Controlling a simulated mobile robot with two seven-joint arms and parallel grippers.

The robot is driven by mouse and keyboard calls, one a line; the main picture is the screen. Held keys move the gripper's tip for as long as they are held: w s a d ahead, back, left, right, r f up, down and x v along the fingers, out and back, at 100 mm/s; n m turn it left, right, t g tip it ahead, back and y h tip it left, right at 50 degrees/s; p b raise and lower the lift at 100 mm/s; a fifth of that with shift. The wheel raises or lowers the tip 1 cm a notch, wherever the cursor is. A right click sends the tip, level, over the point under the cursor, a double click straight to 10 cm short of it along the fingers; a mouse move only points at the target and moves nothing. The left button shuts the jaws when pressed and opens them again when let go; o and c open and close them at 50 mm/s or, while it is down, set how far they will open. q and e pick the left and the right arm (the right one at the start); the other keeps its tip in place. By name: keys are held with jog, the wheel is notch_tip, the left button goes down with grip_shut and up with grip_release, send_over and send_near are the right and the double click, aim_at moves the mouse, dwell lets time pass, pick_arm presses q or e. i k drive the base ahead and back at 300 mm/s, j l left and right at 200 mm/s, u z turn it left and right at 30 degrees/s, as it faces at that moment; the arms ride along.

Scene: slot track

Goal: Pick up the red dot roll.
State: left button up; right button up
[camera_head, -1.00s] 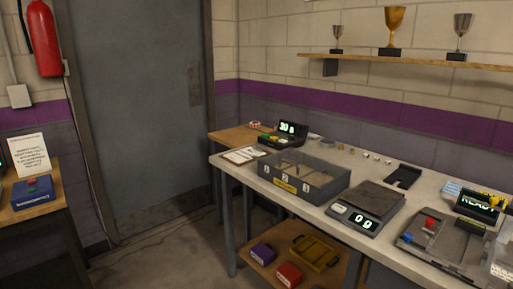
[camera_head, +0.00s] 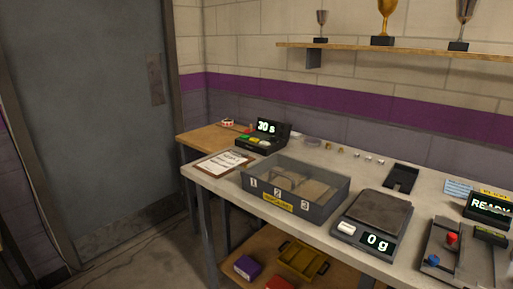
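A small round red and white item (camera_head: 227,122), which looks like the red dot roll, lies at the back of the wooden side table (camera_head: 196,138). It is too small for me to make out dots on it. Nothing touches it that I can see. Neither of my grippers shows in this view.
A timer reading 30 s (camera_head: 268,128) stands right of the roll, with a clipboard (camera_head: 222,163) in front. The grey workbench (camera_head: 217,181) carries a numbered tray (camera_head: 262,197), a scale reading 0 g (camera_head: 376,242) and a track device (camera_head: 440,250). Open floor lies front left.

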aim_at(231, 123)
jog(key=i+j+z, duration=0.25)
jog(key=i+j, duration=0.15)
jog(key=i+j+z, duration=0.25)
jog(key=j, duration=0.4)
jog(key=i+j+z, duration=0.2)
jog(key=i+j, duration=0.25)
jog(key=j, duration=0.15)
jog(key=i+j+z, duration=0.25)
jog(key=j, duration=0.4)
jog(key=i+j+z, duration=0.25)
jog(key=j, duration=0.45)
jog(key=i+j+z, duration=0.1)
jog(key=j+z, duration=0.15)
jog(key=j, duration=0.5)
jog(key=j+z, duration=0.25)
jog(key=j, duration=0.5)
jog(key=j+z, duration=0.2)
jog(key=j, duration=0.55)
jog(key=i, duration=0.05)
